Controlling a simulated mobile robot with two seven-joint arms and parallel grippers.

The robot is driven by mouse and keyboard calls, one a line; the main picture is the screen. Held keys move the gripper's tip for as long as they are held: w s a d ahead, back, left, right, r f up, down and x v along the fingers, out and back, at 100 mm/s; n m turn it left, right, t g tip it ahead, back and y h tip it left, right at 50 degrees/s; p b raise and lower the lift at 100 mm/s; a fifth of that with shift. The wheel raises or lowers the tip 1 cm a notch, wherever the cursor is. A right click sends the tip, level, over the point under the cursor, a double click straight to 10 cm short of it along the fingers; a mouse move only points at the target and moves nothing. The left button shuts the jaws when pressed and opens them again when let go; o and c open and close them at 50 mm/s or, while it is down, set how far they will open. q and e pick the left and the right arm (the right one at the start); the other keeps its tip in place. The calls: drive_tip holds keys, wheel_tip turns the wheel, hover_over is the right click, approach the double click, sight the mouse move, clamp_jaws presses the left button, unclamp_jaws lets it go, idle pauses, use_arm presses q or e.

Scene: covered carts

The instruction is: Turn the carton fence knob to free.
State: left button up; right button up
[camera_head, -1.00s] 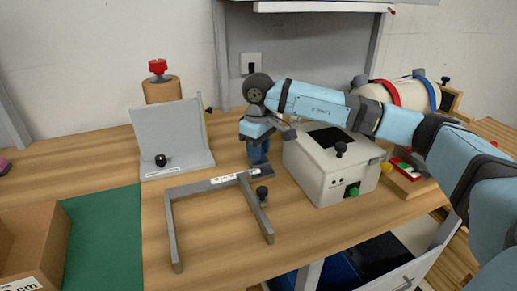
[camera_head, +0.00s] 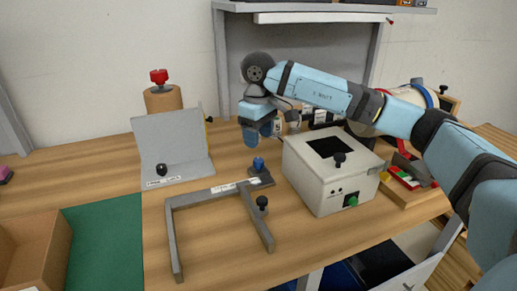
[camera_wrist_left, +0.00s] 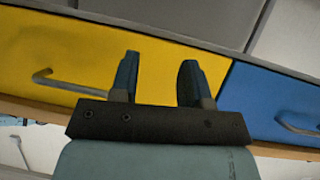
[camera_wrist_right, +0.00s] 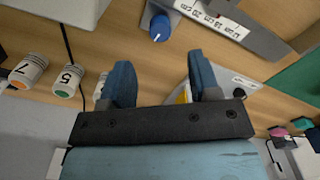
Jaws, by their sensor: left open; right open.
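A grey U-shaped fence frame (camera_head: 222,188) with a white size label lies on the table, and its label strip shows in the right wrist view (camera_wrist_right: 232,25). A blue knob (camera_head: 258,164) stands on a grey base at the frame's far corner; it also shows in the right wrist view (camera_wrist_right: 159,27). A black knob (camera_head: 262,202) sits at the frame's right leg. Which knob the task means is not certain. My right gripper (camera_head: 264,132) is open and empty, above and apart from the blue knob. My left gripper (camera_wrist_left: 160,75) is open and empty, facing drawers.
A white box (camera_head: 330,178) with a black opening and green button stands right of the frame. A grey upright plate (camera_head: 172,142) with a black knob stands behind left. A cardboard box (camera_head: 38,240) and green mat (camera_head: 105,240) lie left. Yellow (camera_wrist_left: 60,50) and blue drawers are near my left gripper.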

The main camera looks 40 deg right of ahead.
sight(259, 160)
wheel_tip(259, 160, up, 7)
drive_tip(key=shift+f+p, duration=0.2)
drive_tip(key=shift+p, duration=0.15)
idle(0.4)
